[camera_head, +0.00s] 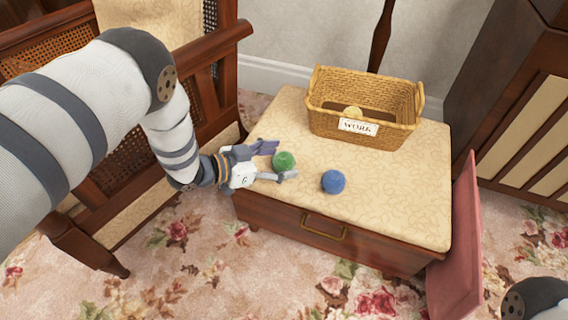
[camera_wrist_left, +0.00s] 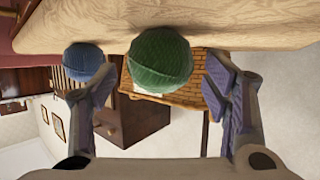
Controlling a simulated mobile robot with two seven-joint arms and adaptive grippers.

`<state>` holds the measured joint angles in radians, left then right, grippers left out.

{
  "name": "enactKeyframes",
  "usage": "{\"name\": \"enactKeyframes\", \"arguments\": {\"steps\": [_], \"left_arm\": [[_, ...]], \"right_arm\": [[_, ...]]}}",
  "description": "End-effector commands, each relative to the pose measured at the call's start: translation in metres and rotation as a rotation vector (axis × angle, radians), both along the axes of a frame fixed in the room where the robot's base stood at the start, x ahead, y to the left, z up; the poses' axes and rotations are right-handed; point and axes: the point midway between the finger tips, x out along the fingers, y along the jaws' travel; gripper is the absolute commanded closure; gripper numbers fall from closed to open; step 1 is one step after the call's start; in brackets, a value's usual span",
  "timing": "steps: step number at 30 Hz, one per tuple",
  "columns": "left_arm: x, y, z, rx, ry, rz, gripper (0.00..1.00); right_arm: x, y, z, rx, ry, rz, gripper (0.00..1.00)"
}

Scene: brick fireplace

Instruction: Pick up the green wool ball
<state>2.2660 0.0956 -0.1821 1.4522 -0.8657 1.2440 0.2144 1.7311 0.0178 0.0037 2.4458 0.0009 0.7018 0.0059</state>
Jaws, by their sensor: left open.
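The green wool ball (camera_head: 284,161) rests on the cream patterned cushioned top of a low wooden chest (camera_head: 400,215). My left gripper (camera_head: 277,162) is open at the chest's left side, with the ball between or just at its fingertips. In the left wrist view the green ball (camera_wrist_left: 160,61) sits between the two spread fingers (camera_wrist_left: 160,95), with gaps on both sides. Contact with the fingers is not visible. A blue wool ball (camera_head: 333,181) lies to the right of the green one; it also shows in the left wrist view (camera_wrist_left: 83,62). My right gripper is out of view.
A wooden cane armchair (camera_head: 215,85) is at left. A pink board (camera_head: 462,245) leans at the chest's right side. The chest top's front right is clear.

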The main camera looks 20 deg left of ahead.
Motion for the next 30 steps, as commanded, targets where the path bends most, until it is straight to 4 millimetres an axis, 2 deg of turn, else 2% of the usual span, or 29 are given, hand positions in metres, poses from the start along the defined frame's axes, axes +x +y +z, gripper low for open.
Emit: {"name": "enactKeyframes", "arguments": {"steps": [2, 9, 16, 25, 30], "left_arm": [[0.01, -0.01, -0.012, 0.0, 0.004, -0.002, 0.31], [0.016, -0.014, -0.01, 0.0, 0.001, 0.0, 0.31], [0.016, -0.014, -0.01, 0.0, 0.001, 0.0, 0.81], [0.015, -0.014, -0.008, 0.001, 0.002, 0.0, 0.82], [0.016, -0.014, 0.014, 0.001, -0.002, 0.001, 0.82]], "right_arm": [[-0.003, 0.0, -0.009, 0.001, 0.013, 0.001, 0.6], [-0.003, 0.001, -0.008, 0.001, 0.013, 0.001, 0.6], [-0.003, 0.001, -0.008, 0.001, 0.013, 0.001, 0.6], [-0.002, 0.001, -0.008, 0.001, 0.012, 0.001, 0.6], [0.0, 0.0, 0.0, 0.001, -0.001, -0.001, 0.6]]}}
